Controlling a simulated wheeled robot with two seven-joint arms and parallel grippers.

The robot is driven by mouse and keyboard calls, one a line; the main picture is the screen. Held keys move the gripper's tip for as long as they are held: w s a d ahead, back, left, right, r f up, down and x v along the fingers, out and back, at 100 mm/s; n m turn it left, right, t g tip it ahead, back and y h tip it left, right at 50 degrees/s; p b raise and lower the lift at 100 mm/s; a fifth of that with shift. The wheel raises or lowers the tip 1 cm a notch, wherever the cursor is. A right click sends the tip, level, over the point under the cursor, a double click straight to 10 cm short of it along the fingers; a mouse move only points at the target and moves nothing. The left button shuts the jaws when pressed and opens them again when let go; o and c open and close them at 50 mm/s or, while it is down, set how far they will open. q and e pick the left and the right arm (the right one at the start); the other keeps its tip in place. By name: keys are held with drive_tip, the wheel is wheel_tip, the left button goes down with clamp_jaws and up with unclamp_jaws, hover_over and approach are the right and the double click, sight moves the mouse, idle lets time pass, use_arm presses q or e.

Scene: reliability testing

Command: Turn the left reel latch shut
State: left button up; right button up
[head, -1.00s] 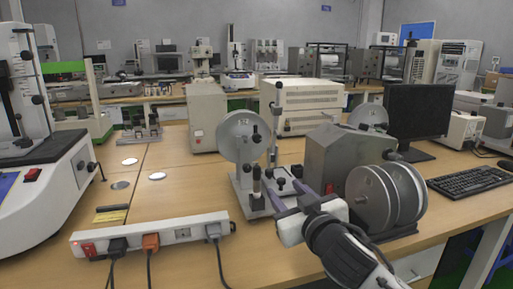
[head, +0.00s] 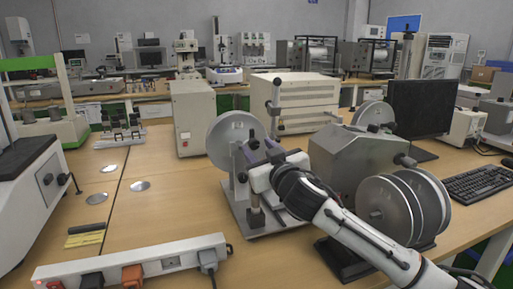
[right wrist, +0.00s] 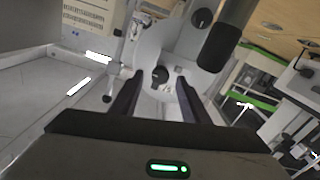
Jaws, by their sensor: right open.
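The left reel (head: 226,136) is a grey disc on the left side of a metal winding machine. My right gripper (head: 258,150) is open in front of this reel, its arm coming from the lower right. In the right wrist view, a dark knob that looks like the reel latch (right wrist: 160,75) stands at the middle of the pale disc (right wrist: 150,45). It lies between the fingertips of the right gripper (right wrist: 158,82), with gaps visible on both sides. In the head view the gripper hides most of the latch. My left gripper is not in view.
The grey machine housing (head: 350,155) and right-hand reels (head: 375,212) stand close to my right arm. A vertical post (head: 276,105) rises beside the left reel. A power strip (head: 135,260) lies at the front left. The table left of the reel is mostly clear.

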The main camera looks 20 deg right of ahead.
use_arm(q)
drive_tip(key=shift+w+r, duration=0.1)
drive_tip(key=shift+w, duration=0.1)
use_arm(e)
drive_tip(key=shift+w, duration=1)
drive_tip(key=c, duration=1.1)
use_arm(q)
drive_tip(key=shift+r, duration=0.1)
use_arm(e)
drive_tip(key=shift+o, duration=0.2)
